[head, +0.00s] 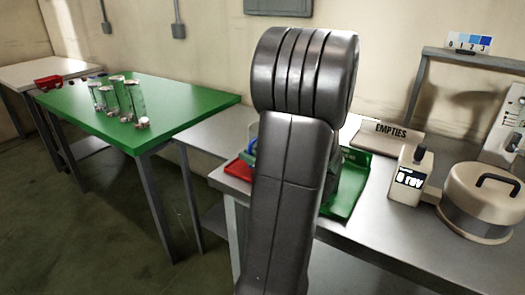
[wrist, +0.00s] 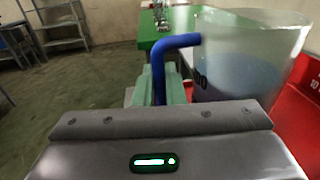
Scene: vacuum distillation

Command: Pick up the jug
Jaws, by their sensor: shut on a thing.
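The jug (wrist: 250,65) is clear and see-through with a blue handle (wrist: 180,42), and fills the right of the wrist view. Dark marks show on its side. My gripper (wrist: 163,88) has pale green fingers, shut on the blue handle. The jug's body is just right of the fingers and looks upright. Its base is hidden behind my gripper's grey housing, so I cannot tell whether it touches the surface below. In the head view my arm hides my gripper and most of the jug's area.
A red tray (head: 238,168) and a green tray (head: 345,195) lie on the grey bench (head: 375,240). An EMPTIES sign (head: 391,132), a small device with a display (head: 409,178) and a lidded round pot (head: 483,205) stand right. Glass cylinders (head: 133,97) stand on the green table (head: 190,100).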

